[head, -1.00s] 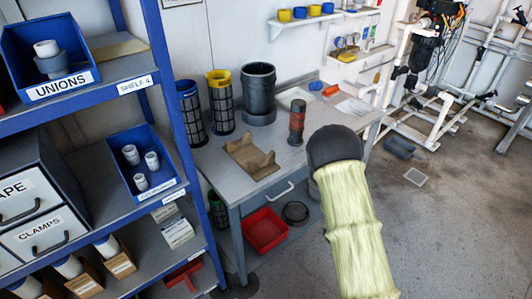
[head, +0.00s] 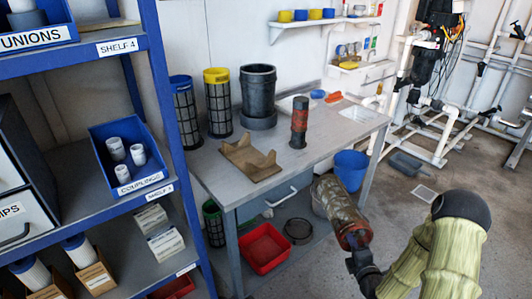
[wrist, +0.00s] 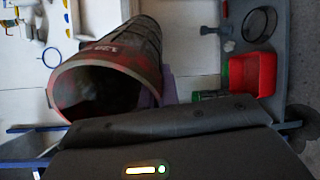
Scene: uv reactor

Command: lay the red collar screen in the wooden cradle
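The red collar screen (head: 340,205) is a dark cylinder with a worn reddish collar at its lower end, held tilted in front of the table's right side. My gripper (head: 358,250) is at that collar end and appears shut on it; the fingertips are mostly hidden. In the wrist view, the screen's open end (wrist: 88,58) and reddish rim face the camera, close to the gripper body. The wooden cradle (head: 248,165) is brown with raised, notched ends. It sits empty near the table's front left, up and left of the screen.
On the table (head: 215,160) stand a blue-collared screen (head: 186,115), a yellow-collared screen (head: 217,105), a black pot (head: 258,95) and a small red-and-black cylinder (head: 299,123). Blue shelving (head: 175,150) rises at left. A red bin (head: 263,248) and blue bucket (head: 350,168) sit lower.

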